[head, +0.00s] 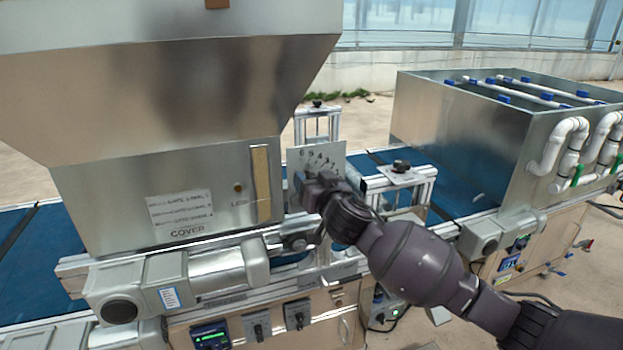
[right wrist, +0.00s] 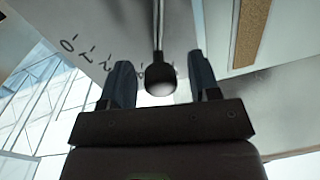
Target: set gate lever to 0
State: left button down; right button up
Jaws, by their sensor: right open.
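The gate lever shows in the right wrist view as a thin rod ending in a dark round knob (right wrist: 160,80). A pale scale plate (head: 330,157) with a row of marks stands beside the hopper; in the wrist view, 0, 1 and 2 read at the left of the scale (right wrist: 85,52), and the lever is away from 0, further along. My right gripper (head: 308,184) is at the plate, hiding the lever in the head view. Its jaws (right wrist: 160,72) are open, one finger on each side of the knob, with gaps visible. My left gripper is not in view.
The metal hopper (head: 170,125) stands close left of my right gripper. A motor and cylinder (head: 180,280) run below it. A frame with a black knob (head: 401,166) is at the right. A metal tank (head: 460,130) with white pipes stands further right over the blue belt (head: 450,185).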

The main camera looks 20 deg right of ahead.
jog(key=shift+w, duration=0.3)
jog(key=shift+c, duration=0.3)
grip_shut()
jog(key=d+f+m, duration=0.4)
jog(key=f+m, duration=0.1)
jog(key=m, duration=0.6)
jog(key=shift+d+t+h, duration=0.3)
jog(key=shift+d, duration=0.05)
jog(key=shift+f+m, duration=0.2)
jog(key=shift+m, duration=0.1)
